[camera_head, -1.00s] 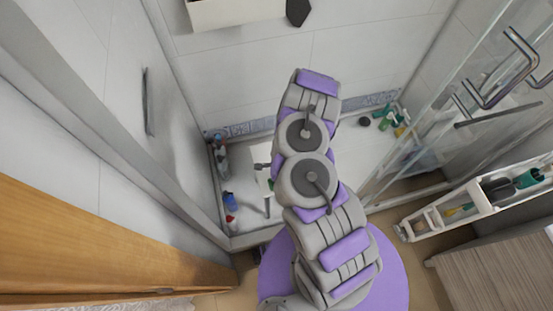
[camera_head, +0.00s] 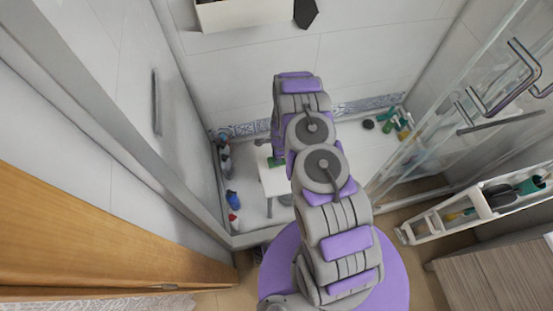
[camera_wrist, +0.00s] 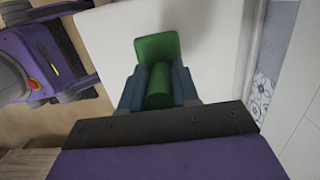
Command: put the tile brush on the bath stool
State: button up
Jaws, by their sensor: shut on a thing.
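The tile brush (camera_wrist: 158,50) is green. In the wrist view my gripper (camera_wrist: 158,82) is shut on its handle, with a blue-grey finger on each side. The brush is over the white bath stool (camera_wrist: 112,40); I cannot tell whether it touches the top. In the head view the white stool (camera_head: 273,184) stands inside the shower area, partly hidden by my arm. A small green part of the brush (camera_head: 276,162) shows over the stool's far part. My fingers are hidden there.
Bottles (camera_head: 224,160) stand along the shower's left edge, with a blue item (camera_head: 231,199) nearer. Green bottles (camera_head: 400,122) stand at the far right corner. A glass door (camera_head: 450,120) and a white cart (camera_head: 480,205) are to the right.

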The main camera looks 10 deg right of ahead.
jog(key=shift+w+f, duration=0.15)
jog(key=shift+f+b, duration=0.5)
jog(key=shift+f, duration=1.15)
jog(key=shift+f, duration=0.1)
jog(key=o, duration=1)
